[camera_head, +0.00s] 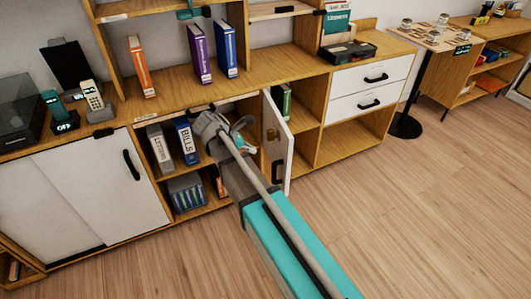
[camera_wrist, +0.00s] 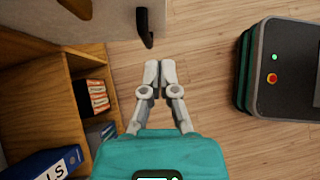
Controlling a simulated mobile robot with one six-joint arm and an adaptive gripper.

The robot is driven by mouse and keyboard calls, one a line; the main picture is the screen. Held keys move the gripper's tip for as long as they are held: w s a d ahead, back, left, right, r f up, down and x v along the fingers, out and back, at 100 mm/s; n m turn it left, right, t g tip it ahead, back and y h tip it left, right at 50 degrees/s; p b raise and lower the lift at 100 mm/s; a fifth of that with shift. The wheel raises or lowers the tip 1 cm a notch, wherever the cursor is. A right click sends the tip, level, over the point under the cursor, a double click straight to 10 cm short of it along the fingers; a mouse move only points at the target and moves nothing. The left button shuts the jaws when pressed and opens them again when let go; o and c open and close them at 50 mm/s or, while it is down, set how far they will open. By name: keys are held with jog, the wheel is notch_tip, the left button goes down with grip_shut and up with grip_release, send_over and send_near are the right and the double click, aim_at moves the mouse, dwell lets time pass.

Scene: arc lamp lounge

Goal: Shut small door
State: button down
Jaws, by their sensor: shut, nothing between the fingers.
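The small white door (camera_head: 278,150) stands open, swung out from the middle of the wooden cabinet (camera_head: 315,78). In the wrist view, the door's pale panel (camera_wrist: 112,18) runs in from the top edge, with a dark handle (camera_wrist: 147,30) on its right side. My gripper (camera_wrist: 160,70) is shut and empty, just below the handle in that picture, with a small gap showing. In the head view my arm reaches to the open compartment left of the door, and my fingers are largely hidden behind the wrist.
The compartment holds a blue "BILLS" binder (camera_head: 187,141), which also shows in the wrist view (camera_wrist: 45,163). White sliding doors (camera_head: 100,190) are at left, white drawers (camera_head: 370,88) at right. The wooden floor (camera_head: 410,220) in front is clear.

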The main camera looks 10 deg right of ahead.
jog(key=b+x, duration=0.1)
jog(key=x, duration=0.1)
jog(key=b, duration=0.6)
send_near(286, 160)
jog(key=x, duration=0.5)
jog(key=shift+s+a+f, duration=0.1)
jog(key=shift+s+f, duration=0.1)
jog(key=shift+f, duration=0.25)
jog(key=shift+w+d, duration=0.1)
jog(key=shift+d, duration=0.6)
jog(key=shift+d, duration=0.1)
